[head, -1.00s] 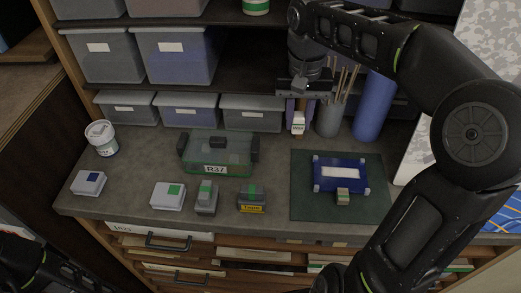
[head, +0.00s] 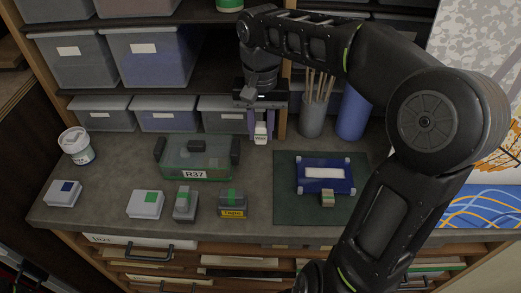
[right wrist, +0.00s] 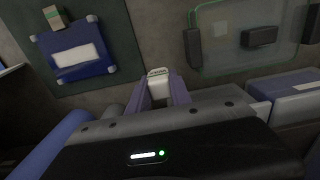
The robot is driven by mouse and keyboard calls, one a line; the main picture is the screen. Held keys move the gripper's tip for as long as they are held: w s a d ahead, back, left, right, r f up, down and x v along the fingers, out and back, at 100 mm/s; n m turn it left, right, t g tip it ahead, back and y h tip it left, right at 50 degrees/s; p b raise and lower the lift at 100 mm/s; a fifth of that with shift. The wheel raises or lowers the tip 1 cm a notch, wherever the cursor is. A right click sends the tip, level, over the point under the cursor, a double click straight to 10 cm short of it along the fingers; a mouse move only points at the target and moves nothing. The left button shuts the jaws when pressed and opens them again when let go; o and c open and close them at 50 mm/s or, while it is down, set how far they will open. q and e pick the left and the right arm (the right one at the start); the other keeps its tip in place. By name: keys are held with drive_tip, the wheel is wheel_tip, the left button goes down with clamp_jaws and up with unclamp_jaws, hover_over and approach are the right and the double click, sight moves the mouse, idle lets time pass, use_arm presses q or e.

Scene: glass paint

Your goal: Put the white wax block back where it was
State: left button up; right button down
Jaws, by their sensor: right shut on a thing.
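The white wax block (head: 260,133) is small and pale. My right gripper (head: 260,122) is shut on it and holds it above the back of the counter, between the green-edged clear box marked R37 (head: 195,163) and the brush cup. In the right wrist view the block (right wrist: 158,84) sits between the fingertips (right wrist: 160,88). It is upright in the head view, and the fingers hide its upper part. My left gripper is not in view; only a dark arm part shows at the lower left corner.
A blue holder (head: 325,187) with a white panel lies on a dark green mat (head: 290,212), a small striped block (head: 327,200) at its front. The brush cup (head: 312,118) and blue cylinder (head: 352,113) stand behind. Several small blocks and a white jar (head: 76,146) are left.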

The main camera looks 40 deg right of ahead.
sight(261, 157)
drive_tip(key=shift+f, duration=0.8)
wheel_tip(261, 157, down, 4)
drive_tip(key=shift+r+p, duration=0.25)
drive_tip(key=shift+p, duration=0.1)
drive_tip(key=shift+f, duration=0.1)
drive_tip(key=shift+f, duration=0.1)
drive_tip(key=shift+f, duration=0.15)
drive_tip(key=c, duration=1.2)
unclamp_jaws()
drive_tip(key=shift+o, duration=0.2)
drive_tip(key=shift+r, duration=0.2)
